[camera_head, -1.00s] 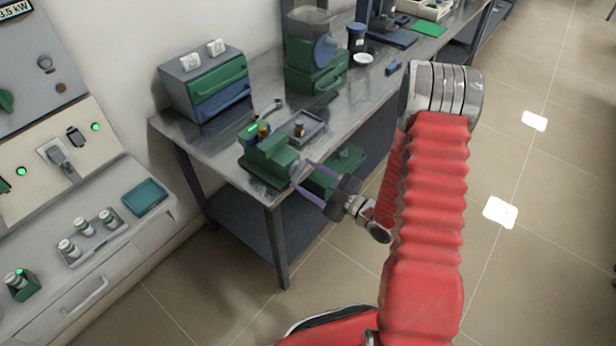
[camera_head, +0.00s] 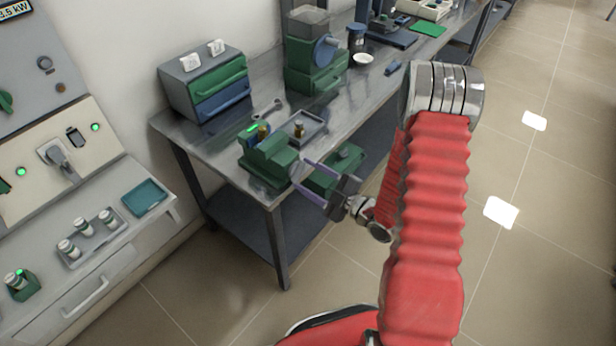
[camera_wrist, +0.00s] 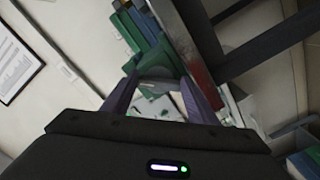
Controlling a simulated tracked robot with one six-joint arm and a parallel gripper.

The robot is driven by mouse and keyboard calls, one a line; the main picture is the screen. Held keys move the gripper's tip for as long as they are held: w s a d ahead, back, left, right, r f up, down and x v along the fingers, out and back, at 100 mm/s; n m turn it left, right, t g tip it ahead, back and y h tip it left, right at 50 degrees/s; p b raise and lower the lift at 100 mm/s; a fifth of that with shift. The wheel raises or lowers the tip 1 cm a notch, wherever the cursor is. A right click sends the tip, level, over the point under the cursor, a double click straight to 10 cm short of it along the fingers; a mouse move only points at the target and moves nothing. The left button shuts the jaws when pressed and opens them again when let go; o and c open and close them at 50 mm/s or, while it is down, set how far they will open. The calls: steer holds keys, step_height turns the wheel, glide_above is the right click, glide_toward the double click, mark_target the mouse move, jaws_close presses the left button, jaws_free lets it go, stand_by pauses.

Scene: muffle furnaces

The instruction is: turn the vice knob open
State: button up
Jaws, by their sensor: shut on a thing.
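The green vice (camera_head: 270,160) stands at the near corner of the metal bench. It also shows in the wrist view as green and blue blocks (camera_wrist: 148,32). My gripper (camera_head: 300,174) reaches the vice from the right, with its two purple fingers pointing at the vice's front end. In the wrist view my gripper (camera_wrist: 158,80) has its fingertips on either side of a pale grey rounded part, the vice knob (camera_wrist: 156,70), and is shut on it. In the head view the knob is too small and too covered to make out.
A small tray (camera_head: 309,127) with a vial lies behind the vice. A drawer box (camera_head: 207,83) and a green machine (camera_head: 312,68) stand farther back. A green block-like thing (camera_head: 335,172) shows beside my gripper. The bench (camera_head: 170,128) has bare metal at its left.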

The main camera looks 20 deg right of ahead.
steer(key=n, duration=2.4)
steer(key=shift+s+a+r, duration=0.25)
steer(key=shift+r, duration=0.1)
steer(key=n, duration=0.4)
steer(key=shift+s+n, duration=0.1)
steer(key=shift+n, duration=0.3)
steer(key=n, duration=0.4)
steer(key=shift+a+f+n, duration=0.1)
steer(key=shift+a+n, duration=0.05)
steer(key=shift+n, duration=0.15)
steer(key=n, duration=0.5)
steer(key=shift+s+a+f, duration=0.1)
steer(key=shift+s, duration=0.05)
